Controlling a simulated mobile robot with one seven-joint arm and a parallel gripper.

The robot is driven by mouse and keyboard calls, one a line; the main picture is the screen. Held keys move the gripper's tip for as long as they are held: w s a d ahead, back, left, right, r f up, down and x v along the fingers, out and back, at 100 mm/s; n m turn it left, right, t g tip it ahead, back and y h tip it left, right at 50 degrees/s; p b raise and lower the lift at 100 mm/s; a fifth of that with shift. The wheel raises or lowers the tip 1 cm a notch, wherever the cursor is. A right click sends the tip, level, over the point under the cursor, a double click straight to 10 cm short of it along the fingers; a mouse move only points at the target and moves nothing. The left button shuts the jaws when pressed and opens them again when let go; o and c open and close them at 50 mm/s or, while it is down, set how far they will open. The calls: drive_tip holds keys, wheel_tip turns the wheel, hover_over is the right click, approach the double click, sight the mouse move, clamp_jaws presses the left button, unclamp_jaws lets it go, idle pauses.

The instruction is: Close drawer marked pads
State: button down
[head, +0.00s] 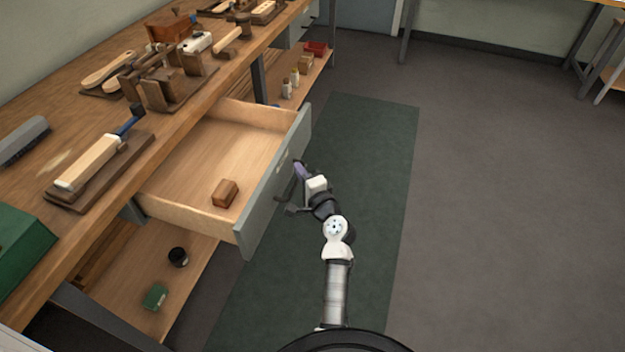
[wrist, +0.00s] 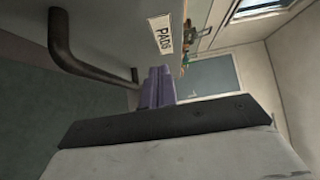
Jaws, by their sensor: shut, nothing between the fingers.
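The pads drawer (head: 272,192) is pulled well out from under the workbench in the head view. A small brown block (head: 225,193) lies inside it. In the wrist view its grey front (wrist: 110,25) fills the upper left, with a white label (wrist: 161,34) reading PADS and a dark bar handle (wrist: 80,62). My gripper (head: 299,172) is at the outer side of the drawer front, near the label and handle. Its purple fingers (wrist: 157,88) are together and empty, close to the front beside one handle end. I cannot tell whether they touch it.
The workbench (head: 60,150) holds wooden brushes, blocks and a green box (head: 20,245). A lower shelf (head: 190,275) carries a dark jar (head: 178,257) and a green block (head: 155,297). A green mat (head: 365,150) covers the floor; the floor to the right is clear.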

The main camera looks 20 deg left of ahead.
drive_tip(key=shift+a, duration=1.3)
